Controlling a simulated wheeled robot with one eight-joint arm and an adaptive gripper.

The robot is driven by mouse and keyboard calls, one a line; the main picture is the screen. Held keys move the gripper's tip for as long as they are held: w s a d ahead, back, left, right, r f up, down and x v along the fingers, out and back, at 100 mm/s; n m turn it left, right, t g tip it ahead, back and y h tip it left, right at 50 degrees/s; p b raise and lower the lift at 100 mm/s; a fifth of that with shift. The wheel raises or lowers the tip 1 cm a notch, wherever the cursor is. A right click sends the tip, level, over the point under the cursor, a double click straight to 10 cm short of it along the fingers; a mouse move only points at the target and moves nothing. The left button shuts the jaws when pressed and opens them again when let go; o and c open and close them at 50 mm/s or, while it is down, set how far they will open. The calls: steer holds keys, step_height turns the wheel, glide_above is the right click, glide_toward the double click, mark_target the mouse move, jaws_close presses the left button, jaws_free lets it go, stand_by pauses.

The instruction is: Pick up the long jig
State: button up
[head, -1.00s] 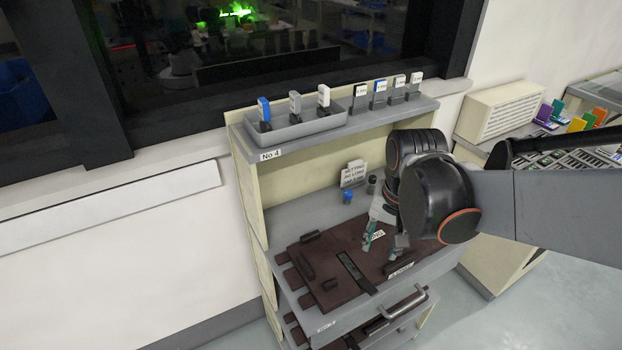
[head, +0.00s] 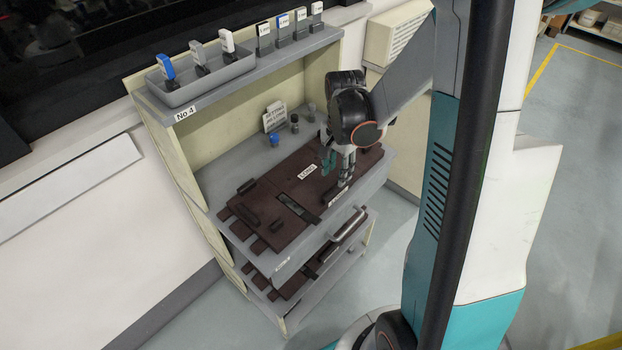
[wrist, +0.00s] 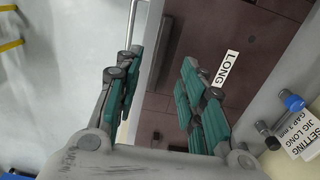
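A dark brown board (head: 290,170) with a white LONG label (head: 307,171) lies on the grey worktop. The label also shows in the wrist view (wrist: 228,68). A dark bar-shaped block (head: 337,191) sits near the board's front right edge, beside a second small label. I cannot tell for sure which brown piece is the long jig. My gripper (head: 338,172) points down just above that block, at the board's right part. In the wrist view my gripper (wrist: 160,65) has its teal fingers apart, with nothing visible held between them. Contact with the block cannot be made out.
A sign (head: 275,116), a blue-capped knob (head: 273,139) and dark cylinders stand behind the board. A grey tray (head: 210,80) with tagged pieces sits on the upper shelf. A drawer handle (head: 348,226) projects below the worktop's front. More brown pieces lie on the lower shelf.

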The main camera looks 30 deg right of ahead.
step_height(320, 180, down, 2)
steer(key=shift+f, duration=0.1)
steer(key=f+b, duration=0.2)
steer(key=f, duration=0.1)
steer(key=d+f+b, duration=0.1)
steer(key=f, duration=0.1)
steer(key=shift+w, duration=0.2)
jaws_close()
